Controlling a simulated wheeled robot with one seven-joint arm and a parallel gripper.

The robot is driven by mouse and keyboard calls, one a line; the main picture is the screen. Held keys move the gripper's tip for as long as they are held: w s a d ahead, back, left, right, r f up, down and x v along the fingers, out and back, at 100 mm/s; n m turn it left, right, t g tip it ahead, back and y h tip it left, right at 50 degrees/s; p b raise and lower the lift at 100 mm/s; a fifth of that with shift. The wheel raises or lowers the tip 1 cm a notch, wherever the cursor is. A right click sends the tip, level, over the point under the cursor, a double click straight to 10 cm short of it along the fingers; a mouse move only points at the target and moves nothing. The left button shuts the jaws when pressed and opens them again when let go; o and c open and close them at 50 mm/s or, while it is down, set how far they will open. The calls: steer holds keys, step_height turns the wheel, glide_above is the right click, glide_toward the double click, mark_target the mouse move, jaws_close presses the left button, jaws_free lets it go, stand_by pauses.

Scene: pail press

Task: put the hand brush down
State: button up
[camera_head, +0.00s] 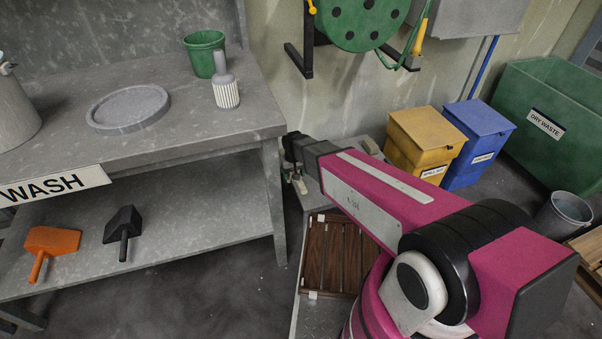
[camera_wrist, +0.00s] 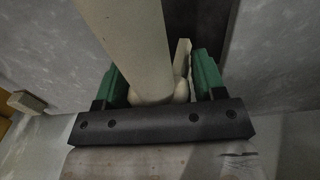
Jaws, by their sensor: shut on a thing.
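My gripper (camera_wrist: 159,72) is shut on a pale beige thing with a thick round shaft, taken as the hand brush (camera_wrist: 130,40). The shaft sits between the two green fingers, with a rounded bulge at its near end. Its far end runs out of the wrist view. In the head view my gripper (camera_head: 294,162) is at the far end of my magenta arm, right of the wash bench's corner and over a low grey bench (camera_head: 308,320). The held brush is mostly hidden there, and I cannot tell whether it touches a surface.
The grey wash bench (camera_head: 150,65) carries a green bucket (camera_head: 204,52), an upright grey-handled brush (camera_head: 226,92) and a round tray (camera_head: 128,108). An orange dustpan (camera_head: 52,241) and a black one (camera_head: 122,222) lie below. A brown slatted rack (camera_head: 330,255) lies on the low bench. Yellow and blue bins stand right.

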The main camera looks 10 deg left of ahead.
glide_above(303, 179)
step_height(303, 179, down, 6)
steer(key=shift+w+f, duration=0.1)
steer(key=shift+f, duration=1.9)
steer(key=shift+f, duration=0.3)
steer(key=o, duration=0.8)
steer(key=shift+o, duration=0.2)
steer(key=shift+r, duration=0.1)
step_height(303, 179, up, 11)
steer(key=s+d+r+m, duration=0.1)
steer(key=s+d+r, duration=0.4)
steer(key=d, duration=0.5)
steer(key=s+d+r+m, duration=0.2)
steer(key=s+d+r, duration=0.3)
steer(key=d, duration=0.5)
steer(key=s+d+r+m, duration=0.2)
steer(key=s+d+r, duration=0.3)
steer(key=d, duration=0.6)
steer(key=shift+s, duration=0.8)
